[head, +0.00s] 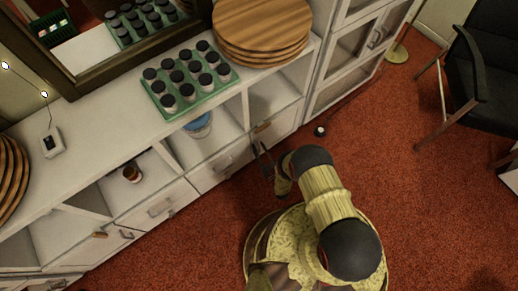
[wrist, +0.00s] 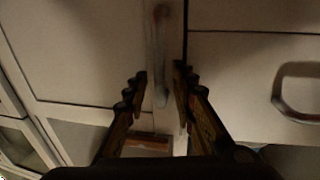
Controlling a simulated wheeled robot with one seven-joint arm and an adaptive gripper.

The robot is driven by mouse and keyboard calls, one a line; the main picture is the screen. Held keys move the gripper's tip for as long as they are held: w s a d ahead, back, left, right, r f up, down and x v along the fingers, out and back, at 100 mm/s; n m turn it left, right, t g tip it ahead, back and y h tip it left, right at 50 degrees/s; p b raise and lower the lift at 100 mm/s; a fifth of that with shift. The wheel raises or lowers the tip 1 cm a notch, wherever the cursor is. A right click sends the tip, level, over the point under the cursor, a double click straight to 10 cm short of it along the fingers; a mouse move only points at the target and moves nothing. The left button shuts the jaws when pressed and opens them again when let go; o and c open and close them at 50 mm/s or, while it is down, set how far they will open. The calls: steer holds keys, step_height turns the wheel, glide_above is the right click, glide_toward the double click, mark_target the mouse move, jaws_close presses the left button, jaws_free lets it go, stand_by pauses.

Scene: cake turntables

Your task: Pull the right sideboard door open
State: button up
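The white sideboard (head: 70,170) runs diagonally across the left of the head view. Its right door (head: 284,122) looks closed, below the right-hand open shelf. In the wrist view, the door (wrist: 75,45) fills the upper left, with its upright metal handle (wrist: 159,60) near the middle. My gripper (head: 264,164) is at the sideboard front by the door's left edge. In the wrist view, my gripper (wrist: 160,82) is open, with one finger on each side of the lower part of the handle and gaps visible. Contact with the handle cannot be told.
A drawer with a bar handle (wrist: 292,90) lies right of the door handle in the wrist view. A green tray of jars (head: 222,84) and stacked wooden boards (head: 262,55) stand on top. A glass-door cabinet (head: 350,55) adjoins.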

steer(key=shift+c, duration=1.3)
steer(key=c, duration=0.4)
jaws_close()
